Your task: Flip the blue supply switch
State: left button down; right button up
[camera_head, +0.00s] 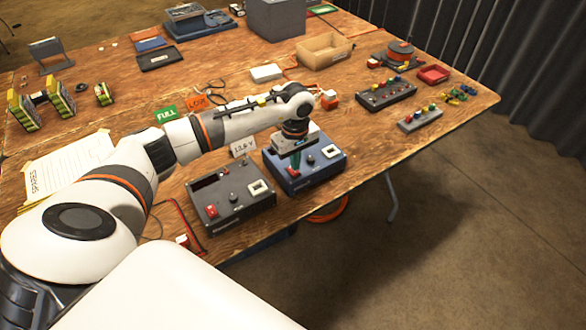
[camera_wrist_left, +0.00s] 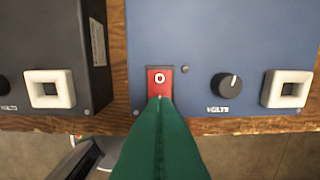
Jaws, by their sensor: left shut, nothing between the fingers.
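The blue supply (camera_head: 318,174) stands near the table's front edge, to the right of a black supply. Its red rocker switch (camera_wrist_left: 160,82) shows a white mark in the left wrist view, on the blue panel (camera_wrist_left: 225,40). My left gripper (camera_head: 295,170) comes down over the left part of the blue supply. Its green fingertips (camera_wrist_left: 160,105) are shut and empty, at the lower edge of the red switch in the left wrist view. I cannot tell whether they touch it. My right gripper is not in view.
The black supply (camera_head: 232,203) with its own red switch (camera_head: 211,211) stands close on the left, with a narrow gap between. A 13.8 V card (camera_head: 243,147) stands behind.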

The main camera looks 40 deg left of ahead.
pick_arm(q)
jog(key=shift+f+b, duration=0.85)
jog(key=shift+f, duration=0.1)
dwell(0.4)
jog(key=shift+r, duration=0.15)
jog(key=shift+r+p, duration=0.45)
jog(key=shift+r, duration=0.1)
jog(key=shift+r+p, duration=1.55)
jog(key=shift+r, duration=1.3)
